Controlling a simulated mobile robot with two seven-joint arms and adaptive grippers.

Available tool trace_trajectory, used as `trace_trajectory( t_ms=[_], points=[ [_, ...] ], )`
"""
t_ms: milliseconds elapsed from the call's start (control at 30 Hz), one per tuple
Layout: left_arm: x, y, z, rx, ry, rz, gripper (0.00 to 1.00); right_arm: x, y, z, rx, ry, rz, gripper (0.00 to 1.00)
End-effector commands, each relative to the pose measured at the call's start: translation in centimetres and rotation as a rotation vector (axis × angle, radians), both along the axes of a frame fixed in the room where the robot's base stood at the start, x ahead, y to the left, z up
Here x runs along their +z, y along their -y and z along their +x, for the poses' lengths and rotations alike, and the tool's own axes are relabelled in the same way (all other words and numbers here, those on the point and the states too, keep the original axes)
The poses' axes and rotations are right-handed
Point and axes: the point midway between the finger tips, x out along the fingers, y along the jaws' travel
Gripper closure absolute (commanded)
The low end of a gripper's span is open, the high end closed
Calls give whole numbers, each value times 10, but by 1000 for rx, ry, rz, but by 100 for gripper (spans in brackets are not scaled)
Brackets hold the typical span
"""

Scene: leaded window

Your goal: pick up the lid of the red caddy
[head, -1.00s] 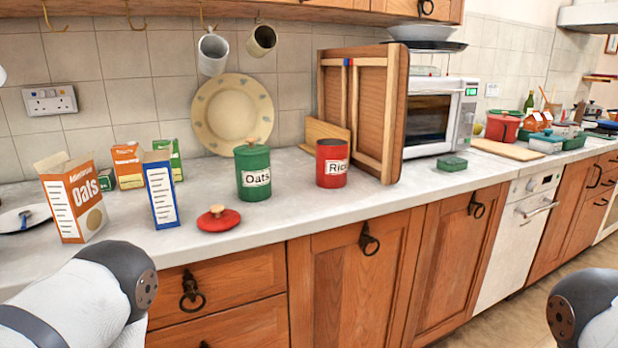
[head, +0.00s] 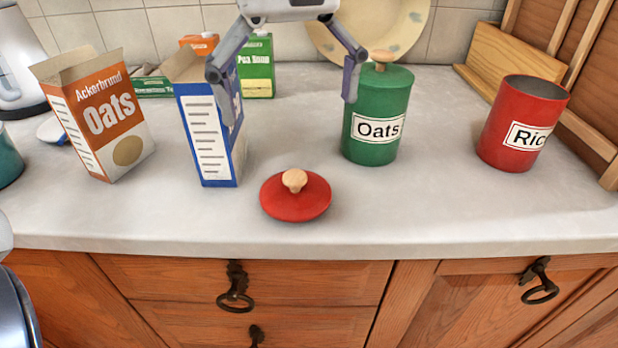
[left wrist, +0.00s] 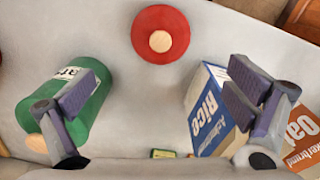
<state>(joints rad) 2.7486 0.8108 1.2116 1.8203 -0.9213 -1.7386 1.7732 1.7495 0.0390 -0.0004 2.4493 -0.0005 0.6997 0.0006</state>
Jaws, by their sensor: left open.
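The red lid (head: 309,201) with a pale wooden knob lies flat on the counter near its front edge. It also shows at the top of the left wrist view (left wrist: 176,22). The red caddy (head: 510,136), labelled "Ric…", stands uncovered to the right. My left gripper (head: 284,82) is open and empty, above the counter and beyond the lid in the head view. In the left wrist view its spread fingers (left wrist: 166,88) have only bare counter between them, and the lid lies beyond their tips. My right gripper is not in view.
A green Oats caddy (head: 373,134) with its lid on stands behind right of the red lid. A blue Rice box (head: 208,150) stands to its left, an orange Oats box (head: 112,125) farther left. Counter (head: 430,215) around the lid is clear. A wooden board (head: 510,60) leans behind.

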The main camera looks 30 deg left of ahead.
Motion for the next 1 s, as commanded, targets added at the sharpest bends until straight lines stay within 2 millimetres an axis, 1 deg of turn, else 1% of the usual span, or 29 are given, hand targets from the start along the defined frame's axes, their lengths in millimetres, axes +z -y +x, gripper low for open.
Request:
trace_trajectory(
  t_ms=[33,100,200,267,400,500,600,767,800,833,867,900,967,1000],
  points=[
    [-21,0,1,-4,-20,-1,3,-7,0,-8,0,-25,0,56],
    [-38,0,1,-5,-21,-1,3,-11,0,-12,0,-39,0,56],
    [-52,1,1,-5,-18,-1,3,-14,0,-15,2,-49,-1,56],
    [-57,1,1,-5,-16,-1,3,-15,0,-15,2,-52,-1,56],
    [-86,3,1,-7,-22,-1,3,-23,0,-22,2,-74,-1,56],
    [-102,3,1,-7,-20,-1,3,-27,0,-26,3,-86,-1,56],
    [-108,3,1,-7,-13,-1,3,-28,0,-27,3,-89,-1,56],
    [-107,3,1,-6,-10,0,3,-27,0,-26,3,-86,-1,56],
    [-106,3,0,-6,-10,0,5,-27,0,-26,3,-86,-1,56],
    [-106,3,0,-6,-10,0,12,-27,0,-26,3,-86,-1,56],
    [-106,3,0,-7,-10,0,19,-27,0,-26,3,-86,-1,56],
    [-106,3,0,-7,-11,-1,28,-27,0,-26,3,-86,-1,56],
    [-106,3,0,-7,-11,-1,41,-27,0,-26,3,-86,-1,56],
    [-106,3,0,-7,-11,0,50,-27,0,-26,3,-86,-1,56]
  ],
)
